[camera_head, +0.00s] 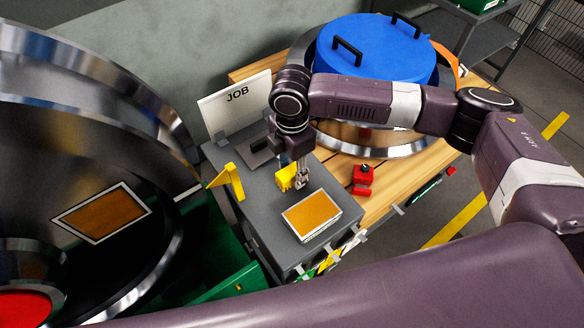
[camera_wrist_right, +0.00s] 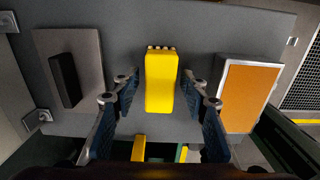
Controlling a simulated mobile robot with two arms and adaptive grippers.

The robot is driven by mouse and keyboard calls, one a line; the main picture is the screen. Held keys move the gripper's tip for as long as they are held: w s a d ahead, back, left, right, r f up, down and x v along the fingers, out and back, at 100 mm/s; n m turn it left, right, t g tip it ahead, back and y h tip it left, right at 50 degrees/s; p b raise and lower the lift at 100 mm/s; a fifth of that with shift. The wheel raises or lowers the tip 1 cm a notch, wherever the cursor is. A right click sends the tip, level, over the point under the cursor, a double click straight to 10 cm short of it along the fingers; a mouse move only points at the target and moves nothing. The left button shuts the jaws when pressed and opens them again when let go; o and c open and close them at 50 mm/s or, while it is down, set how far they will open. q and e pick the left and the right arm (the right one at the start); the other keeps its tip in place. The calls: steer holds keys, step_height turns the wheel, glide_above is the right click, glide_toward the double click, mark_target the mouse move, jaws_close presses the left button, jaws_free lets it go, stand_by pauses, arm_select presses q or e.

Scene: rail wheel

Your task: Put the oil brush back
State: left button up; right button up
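A yellow block (camera_head: 288,178), which may be the oil brush, is on the grey table (camera_head: 262,195) beside my right gripper (camera_head: 302,178). In the right wrist view the yellow block (camera_wrist_right: 160,82) has a row of small pale round ends along its top edge. The fingers of my right gripper (camera_wrist_right: 165,92) are spread to either side of it, with a gap on both sides. Whether the fingers are level with the block or above it is hard to tell. My left gripper is not in view.
A white-framed box with an orange top (camera_head: 311,214) stands on the table's near right. A yellow angled piece (camera_head: 231,181) and a JOB sign (camera_head: 234,105) stand on the left. A red item (camera_head: 362,178) lies on the wood.

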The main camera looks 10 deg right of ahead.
mark_target(289, 173)
stand_by(0.3)
steer(key=shift+f+b, duration=0.2)
steer(key=shift+b, duration=0.2)
steer(key=shift+f+b, duration=0.2)
steer(key=shift+b, duration=0.25)
steer(key=r, duration=0.2)
steer(key=r+b, duration=0.1)
steer(key=r, duration=0.2)
steer(key=r+b, duration=0.1)
steer(key=r, duration=0.1)
steer(key=shift+s+a+r, duration=0.15)
steer(key=shift+s+a, duration=0.2)
steer(key=shift+a, duration=0.05)
steer(key=shift+r, duration=0.5)
